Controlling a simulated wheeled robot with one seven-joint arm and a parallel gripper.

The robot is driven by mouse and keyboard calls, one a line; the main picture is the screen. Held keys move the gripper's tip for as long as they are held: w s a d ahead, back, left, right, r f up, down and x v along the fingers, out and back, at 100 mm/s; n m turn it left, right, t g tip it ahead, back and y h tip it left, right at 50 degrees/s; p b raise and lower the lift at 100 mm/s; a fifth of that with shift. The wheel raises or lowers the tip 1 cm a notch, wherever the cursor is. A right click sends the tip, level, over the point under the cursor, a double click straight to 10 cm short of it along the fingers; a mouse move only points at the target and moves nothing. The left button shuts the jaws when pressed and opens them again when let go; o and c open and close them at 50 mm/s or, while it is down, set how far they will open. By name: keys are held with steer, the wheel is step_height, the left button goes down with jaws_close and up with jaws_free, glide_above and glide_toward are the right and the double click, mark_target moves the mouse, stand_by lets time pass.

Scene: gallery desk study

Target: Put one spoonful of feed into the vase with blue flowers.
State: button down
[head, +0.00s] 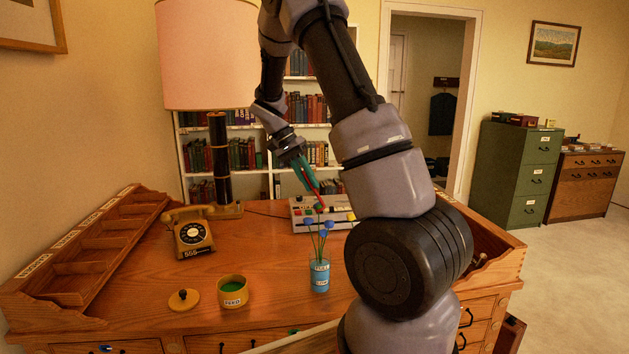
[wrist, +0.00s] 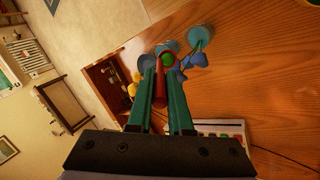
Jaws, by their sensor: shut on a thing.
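The vase with blue flowers (head: 320,276) is a small labelled blue pot standing upright on the desk, with several blue blooms on thin stems. My gripper (head: 311,183), with teal fingers, is shut on a red spoon (head: 320,202) above the blooms. In the wrist view the red spoon (wrist: 160,92) lies between my fingers (wrist: 159,66), with a round green patch at its far end, seemingly feed in the bowl. Blue flowers (wrist: 196,60) show close beside the spoon's end. The yellow feed pot (head: 233,299) stands open on the desk with green feed inside.
The pot's yellow lid (head: 184,300) lies left of it. A yellow telephone (head: 189,235), a lamp (head: 220,165) and a button console (head: 302,213) stand farther back. A wooden tray rack (head: 95,250) lines the left edge. The desk between telephone and vase is clear.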

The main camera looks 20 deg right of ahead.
steer(key=shift+w+a+f+g+h, duration=0.3)
steer(key=shift+w+a+g+h, duration=0.1)
steer(key=shift+g+h, duration=0.2)
steer(key=shift+w+a+f+g+h, duration=0.3)
steer(key=shift+a+g+h, duration=0.15)
steer(key=shift+h, duration=0.25)
steer(key=shift+w+a+f+g+h, duration=0.3)
steer(key=shift+f+g+h, duration=0.15)
steer(key=shift+g+h, duration=0.1)
steer(key=shift+w+a+f+g+h, duration=0.2)
steer(key=shift+a+f+g+h, duration=0.15)
steer(key=shift+g+h, duration=0.2)
steer(key=shift+f, duration=0.1)
